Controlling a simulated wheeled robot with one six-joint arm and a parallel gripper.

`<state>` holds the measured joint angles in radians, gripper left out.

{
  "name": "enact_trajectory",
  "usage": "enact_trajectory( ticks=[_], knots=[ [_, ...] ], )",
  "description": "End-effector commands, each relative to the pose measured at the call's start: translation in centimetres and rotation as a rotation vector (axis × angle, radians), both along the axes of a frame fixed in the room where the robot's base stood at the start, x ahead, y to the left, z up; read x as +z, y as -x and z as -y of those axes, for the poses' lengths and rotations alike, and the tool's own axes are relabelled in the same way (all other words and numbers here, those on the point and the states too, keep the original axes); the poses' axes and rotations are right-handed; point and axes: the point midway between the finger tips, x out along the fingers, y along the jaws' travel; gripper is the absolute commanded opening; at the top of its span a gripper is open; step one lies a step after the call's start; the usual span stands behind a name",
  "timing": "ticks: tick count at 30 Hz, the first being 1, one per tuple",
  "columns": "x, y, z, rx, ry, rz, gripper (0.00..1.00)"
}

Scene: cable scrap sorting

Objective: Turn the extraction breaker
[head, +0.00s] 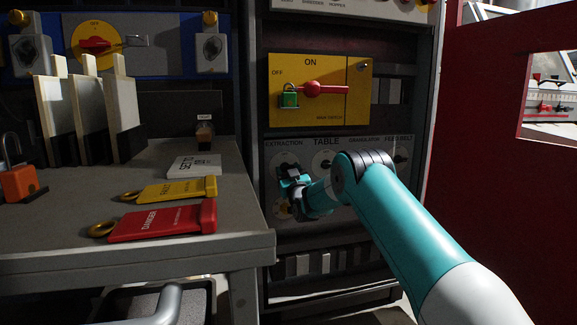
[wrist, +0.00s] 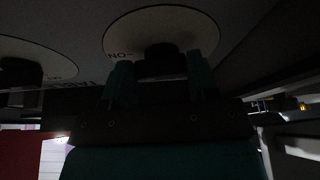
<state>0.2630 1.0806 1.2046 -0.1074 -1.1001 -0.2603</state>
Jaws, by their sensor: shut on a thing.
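The extraction breaker is a round pale dial (head: 284,158) under the "EXTRACTION" label on the grey panel, left of the table dial (head: 325,160). In the wrist view, its pale disc (wrist: 190,24) shows a partial "ON" marking, and its dark knob (wrist: 160,56) stands out from it. My gripper (head: 291,178) is at the extraction dial and hides most of the knob in the head view. In the wrist view, my gripper (wrist: 160,74) has one teal finger on each side of the knob and is shut on it. The knob's exact angle is too dark to tell.
A yellow main switch plate (head: 341,105) with a red handle (head: 325,88) and green padlock (head: 289,98) is above. A bench (head: 60,239) at left holds red (head: 175,222) and yellow tags (head: 180,189). A red wall (head: 500,190) stands at right.

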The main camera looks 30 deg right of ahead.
Motion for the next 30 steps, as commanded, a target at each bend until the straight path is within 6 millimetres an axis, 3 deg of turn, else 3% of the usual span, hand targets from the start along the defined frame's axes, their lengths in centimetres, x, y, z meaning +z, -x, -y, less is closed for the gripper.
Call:
enact_trajectory(
  ticks=[12, 27, 28, 30],
  knots=[
    [-0.06, -0.03, -0.06, 0.000, -0.161, 0.044, 0.30],
    [-0.13, -0.03, 0.01, -0.001, -0.181, 0.050, 0.30],
    [-0.13, -0.03, 0.01, -0.001, -0.181, 0.050, 0.56],
    [-0.12, -0.03, 0.00, -0.001, -0.180, 0.050, 0.72]
  ],
)
